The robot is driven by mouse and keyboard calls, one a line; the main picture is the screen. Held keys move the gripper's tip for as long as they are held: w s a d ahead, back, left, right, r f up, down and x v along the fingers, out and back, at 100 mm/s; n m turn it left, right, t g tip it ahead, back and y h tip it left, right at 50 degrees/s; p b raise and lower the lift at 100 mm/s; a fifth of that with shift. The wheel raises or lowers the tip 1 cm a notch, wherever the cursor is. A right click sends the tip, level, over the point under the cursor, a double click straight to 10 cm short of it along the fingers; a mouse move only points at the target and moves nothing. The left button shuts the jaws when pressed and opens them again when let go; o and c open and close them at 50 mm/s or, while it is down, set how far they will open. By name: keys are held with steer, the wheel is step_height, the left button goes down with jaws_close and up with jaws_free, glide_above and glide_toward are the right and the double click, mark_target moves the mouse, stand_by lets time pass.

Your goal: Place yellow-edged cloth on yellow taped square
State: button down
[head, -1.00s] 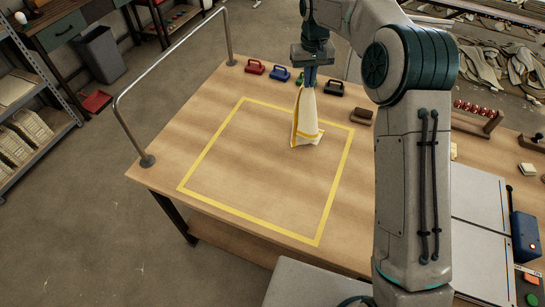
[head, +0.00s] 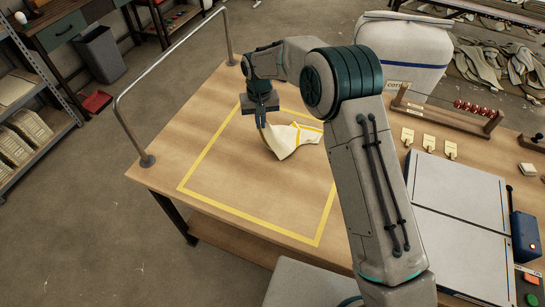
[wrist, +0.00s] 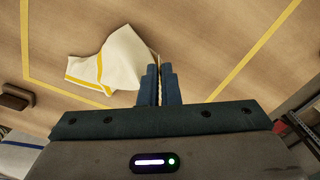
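A cream cloth with yellow edges (head: 287,140) lies bunched and creased inside the upper part of the yellow taped square (head: 203,155) on the wooden table. Its right end reaches toward the tape's upper right side. My gripper (head: 262,125) is at the cloth's left end, low over the table. In the wrist view, my gripper (wrist: 160,88) has its blue fingers close together with a thin edge of the cloth (wrist: 115,62) between them. The rest of the cloth spreads out to the left of the fingers there. Part of the square is hidden behind my arm.
A metal rail (head: 165,65) runs along the table's left edge. Right of my arm are a rack with red beads (head: 470,110), small tags (head: 428,142), grey panels (head: 460,200) and a blue box (head: 525,235). A white sack (head: 400,50) stands behind. The square's lower left is clear.

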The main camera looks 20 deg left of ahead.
steer(key=s+a+f, duration=0.3)
steer(key=a+f, duration=0.1)
steer(key=f, duration=0.1)
steer(key=s+a+f, duration=0.3)
steer(key=a+f, duration=0.2)
steer(key=s+a+f, duration=0.3)
steer(key=a+f, duration=0.2)
steer(key=shift+s+f, duration=0.15)
steer(key=shift+f, duration=0.15)
steer(key=c, duration=1.2)
jaws_free()
steer(key=shift+r, duration=0.1)
steer(key=shift+s+a+r+b, duration=0.2)
steer(key=shift+a+r+b, duration=0.1)
steer(key=shift+r, duration=0.35)
steer(key=shift+s+a+r+b, duration=0.15)
steer(key=shift+a+r+b, duration=0.1)
steer(key=shift+r, duration=0.4)
step_height(320, 180, up, 7)
steer(key=s+a, duration=0.1)
steer(key=a, duration=0.1)
steer(key=shift+s+a+r+p, duration=0.15)
steer(key=shift+s+a+p, duration=0.05)
steer(key=shift+s+p, duration=0.15)
